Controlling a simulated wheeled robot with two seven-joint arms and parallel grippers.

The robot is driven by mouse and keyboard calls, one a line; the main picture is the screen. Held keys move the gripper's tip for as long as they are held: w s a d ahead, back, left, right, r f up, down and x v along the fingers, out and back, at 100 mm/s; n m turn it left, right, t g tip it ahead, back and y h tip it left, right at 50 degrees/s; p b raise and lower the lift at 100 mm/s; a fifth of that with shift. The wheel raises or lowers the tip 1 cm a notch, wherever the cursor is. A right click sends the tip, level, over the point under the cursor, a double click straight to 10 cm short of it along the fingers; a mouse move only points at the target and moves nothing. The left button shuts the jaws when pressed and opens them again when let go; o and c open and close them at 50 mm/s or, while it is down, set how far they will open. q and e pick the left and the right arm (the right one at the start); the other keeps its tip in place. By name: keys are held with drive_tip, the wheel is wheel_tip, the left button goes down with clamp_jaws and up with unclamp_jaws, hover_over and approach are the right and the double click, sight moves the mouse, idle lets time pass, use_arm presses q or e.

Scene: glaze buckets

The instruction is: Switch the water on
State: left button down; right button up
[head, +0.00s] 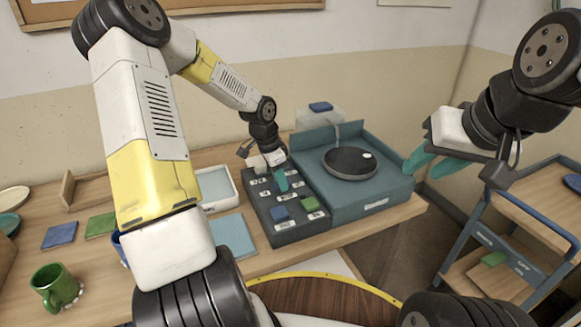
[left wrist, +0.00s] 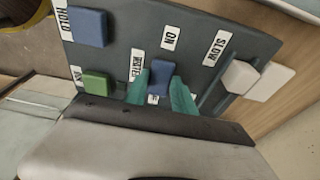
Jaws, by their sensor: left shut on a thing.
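The dark control panel (head: 300,226) stands on the table beside the wheel basin. In the left wrist view, a blue switch knob (left wrist: 160,78) sits beside a label reading WATER, with an ON label (left wrist: 170,37) past its upper end. My left gripper (head: 281,181) is down at the panel. Its teal fingers (left wrist: 161,95) are shut on this knob, one on each side. The knob's base and the near end of its slot are hidden. My right gripper (head: 420,164) is raised at the right, clear of the table, its teal fingers apart and empty.
A blue button (left wrist: 89,28) marked HOLD, a green button (left wrist: 95,85) and a white slider knob (left wrist: 240,76) by SLOW are near my left fingers. The blue-grey basin (head: 376,196) holds a dark round wheel (head: 351,162). A green mug (head: 53,287) stands front left.

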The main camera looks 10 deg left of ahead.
sight(274, 187)
idle(0.3)
use_arm(q)
drive_tip(key=c, duration=1)
unclamp_jaws()
drive_tip(key=shift+c, duration=0.2)
drive_tip(key=v, duration=0.7)
drive_tip(key=shift+a, duration=0.1)
drive_tip(key=shift+s+r, duration=0.15)
drive_tip(key=shift+r, duration=0.25)
drive_tip(key=shift+r, duration=0.1)
